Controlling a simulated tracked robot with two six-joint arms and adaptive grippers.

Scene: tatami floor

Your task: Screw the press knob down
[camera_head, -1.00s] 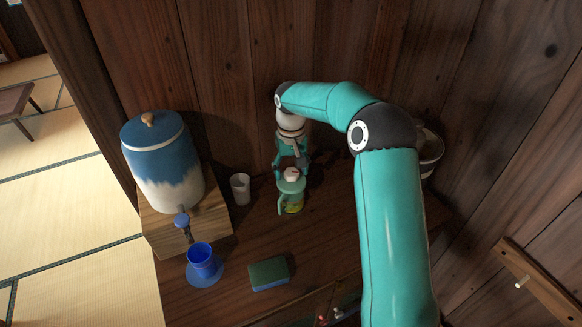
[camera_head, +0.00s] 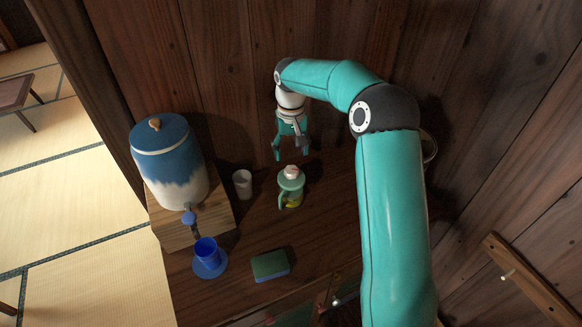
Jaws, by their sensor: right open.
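The press (camera_head: 290,188) is a small teal-topped vessel with a handle and something yellow low in it. It stands upright on the wooden counter. Its pale knob (camera_head: 291,171) sits on top and is in plain view. My right gripper (camera_head: 291,155) is open and empty, pointing down, above and just behind the knob, apart from it. How far the knob is screwed down cannot be told. My left gripper is not in view.
A white cup (camera_head: 242,184) stands left of the press. A blue and white dispenser (camera_head: 172,165) sits on a wooden block (camera_head: 217,226) at the left. A blue cup (camera_head: 206,252) and a green sponge (camera_head: 270,265) are in front. A wooden wall closes the back.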

